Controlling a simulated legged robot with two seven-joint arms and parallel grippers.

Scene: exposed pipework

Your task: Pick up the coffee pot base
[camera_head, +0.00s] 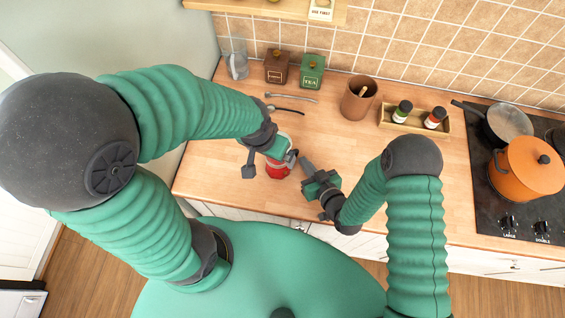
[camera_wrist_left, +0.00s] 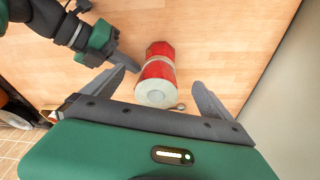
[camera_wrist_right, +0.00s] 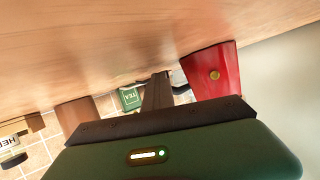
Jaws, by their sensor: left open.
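The coffee pot base (camera_head: 277,171) is red and stands on the wooden counter near its front edge, partly hidden by my left gripper. In the left wrist view it shows as a red faceted body (camera_wrist_left: 159,70) with a pale band and a pale round end. My left gripper (camera_head: 268,164) is open, with its fingers (camera_wrist_left: 156,92) spread on either side of the pot, apart from it. My right gripper (camera_head: 306,165) is just right of the pot, its fingers together and empty. In the right wrist view the red side (camera_wrist_right: 215,73) with a brass valve is beside the finger.
Brown (camera_head: 277,66) and green (camera_head: 311,72) canisters, a glass (camera_head: 236,62), dark utensils (camera_head: 287,110), a brown cup (camera_head: 358,98) and a spice tray (camera_head: 414,122) stand toward the wall. An orange pot (camera_head: 526,168) sits on the stove at right. Counter between is clear.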

